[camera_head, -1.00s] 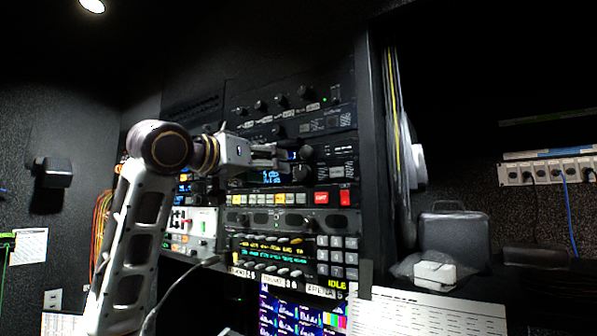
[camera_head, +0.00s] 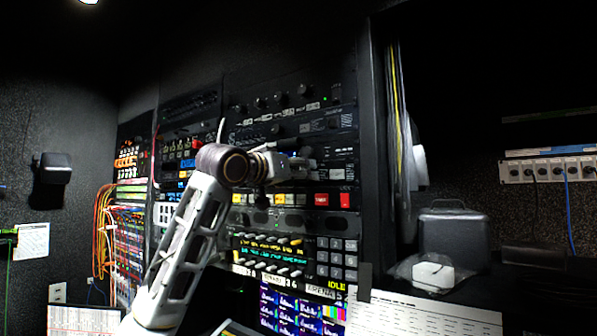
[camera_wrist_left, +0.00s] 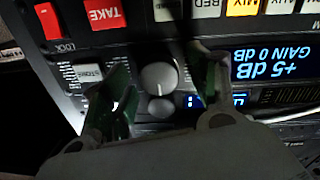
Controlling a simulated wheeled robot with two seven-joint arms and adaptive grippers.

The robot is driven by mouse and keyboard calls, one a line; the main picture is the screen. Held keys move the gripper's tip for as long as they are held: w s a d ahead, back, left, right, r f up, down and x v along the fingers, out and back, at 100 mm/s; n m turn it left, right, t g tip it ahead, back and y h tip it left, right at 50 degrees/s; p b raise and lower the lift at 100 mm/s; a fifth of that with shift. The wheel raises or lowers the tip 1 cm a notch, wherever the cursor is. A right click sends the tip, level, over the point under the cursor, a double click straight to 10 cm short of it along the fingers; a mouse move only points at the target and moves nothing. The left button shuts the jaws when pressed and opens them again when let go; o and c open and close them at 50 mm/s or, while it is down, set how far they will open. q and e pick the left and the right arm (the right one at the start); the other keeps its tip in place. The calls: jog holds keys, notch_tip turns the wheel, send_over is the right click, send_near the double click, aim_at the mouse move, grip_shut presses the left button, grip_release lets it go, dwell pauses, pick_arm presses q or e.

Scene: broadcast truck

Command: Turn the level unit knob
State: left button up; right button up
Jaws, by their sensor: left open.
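The level unit (camera_wrist_left: 272,62) has a blue display that reads "+5 dB GAIN 0 dB", upside down in the left wrist view. Its round grey knob (camera_wrist_left: 159,77) with a white line stands beside the display. My left gripper (camera_wrist_left: 160,90) is open, with one finger on each side of the knob. I cannot tell whether the fingers touch it. In the head view my left gripper (camera_head: 304,167) is at the rack front, and my arm hides most of the unit. My right gripper is not in view.
Red TAKE button (camera_wrist_left: 101,12) and a row of coloured buttons lie close to the knob. A STORE button (camera_wrist_left: 88,73) is near one finger. A smaller round part (camera_wrist_left: 160,107) sits beside the knob. A black case (camera_head: 455,238) stands right of the rack.

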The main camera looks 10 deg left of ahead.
pick_arm(q)
jog(key=shift+w, duration=0.15)
jog(key=c, duration=1)
jog(key=shift+c, duration=0.2)
jog(key=shift+n, duration=0.4)
jog(key=shift+n+b, duration=0.45)
jog(key=shift+n, duration=2.05)
jog(key=o, duration=1)
